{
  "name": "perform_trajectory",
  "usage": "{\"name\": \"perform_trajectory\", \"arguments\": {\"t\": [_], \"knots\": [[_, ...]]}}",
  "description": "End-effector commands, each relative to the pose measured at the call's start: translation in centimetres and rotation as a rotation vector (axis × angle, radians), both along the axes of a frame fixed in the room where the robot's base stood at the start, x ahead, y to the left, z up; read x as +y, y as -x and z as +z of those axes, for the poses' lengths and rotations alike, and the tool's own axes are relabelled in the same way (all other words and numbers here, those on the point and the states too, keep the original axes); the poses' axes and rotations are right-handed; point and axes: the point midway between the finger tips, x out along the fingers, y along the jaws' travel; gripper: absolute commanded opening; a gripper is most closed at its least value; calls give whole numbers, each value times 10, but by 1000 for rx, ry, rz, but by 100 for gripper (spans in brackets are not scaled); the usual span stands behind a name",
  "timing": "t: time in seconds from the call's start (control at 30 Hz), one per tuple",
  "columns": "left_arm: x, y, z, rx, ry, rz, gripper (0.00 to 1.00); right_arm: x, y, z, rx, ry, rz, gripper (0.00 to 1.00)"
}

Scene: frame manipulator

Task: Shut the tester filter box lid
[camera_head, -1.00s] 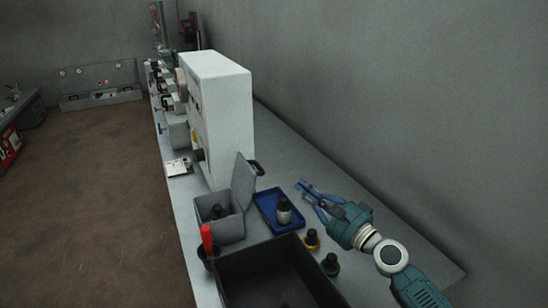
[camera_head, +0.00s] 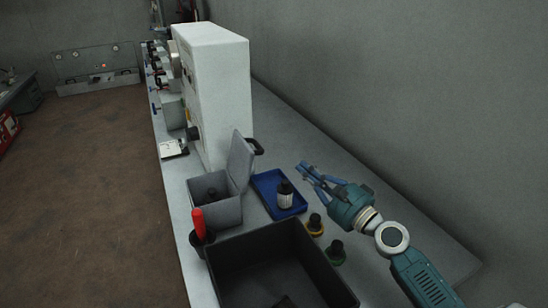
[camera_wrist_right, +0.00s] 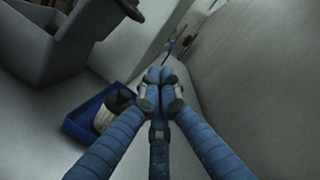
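The grey filter box (camera_head: 226,212) stands on the bench in the head view, with a dark knobbed item inside. Its lid (camera_head: 241,162) stands upright, open, on the far right side of the box. A black handle (camera_head: 256,146) sticks out behind the lid. The box and lid also show in the right wrist view, upper left (camera_wrist_right: 60,62). My right gripper (camera_head: 300,168) is to the right of the lid, apart from it, beyond the blue tray. Its blue fingers (camera_wrist_right: 160,76) come together at the tips with nothing between them. My left gripper is out of view.
A blue tray (camera_head: 264,188) with a dark-capped bottle (camera_head: 285,195) lies between box and gripper. A black bin (camera_head: 225,262), a red-handled tool in a cup (camera_head: 198,222) and two small bottles (camera_head: 315,225) (camera_head: 336,252) stand nearer. A white machine (camera_head: 222,95) stands behind; a wall bounds the right.

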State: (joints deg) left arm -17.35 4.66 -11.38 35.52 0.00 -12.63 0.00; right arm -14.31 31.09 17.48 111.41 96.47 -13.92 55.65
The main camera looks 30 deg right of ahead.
Motion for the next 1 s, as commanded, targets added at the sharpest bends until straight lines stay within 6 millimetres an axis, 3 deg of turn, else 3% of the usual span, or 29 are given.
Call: {"name": "perform_trajectory", "arguments": {"t": [0.17,0.63,0.8,1.0], "knots": [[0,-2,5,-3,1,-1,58,2,-13,4,-3,-1,0,0],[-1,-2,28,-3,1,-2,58,17,-103,14,-4,-1,0,0],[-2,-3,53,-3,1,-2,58,39,-99,26,0,0,2,0],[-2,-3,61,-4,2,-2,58,50,-100,28,0,0,1,0]]}}
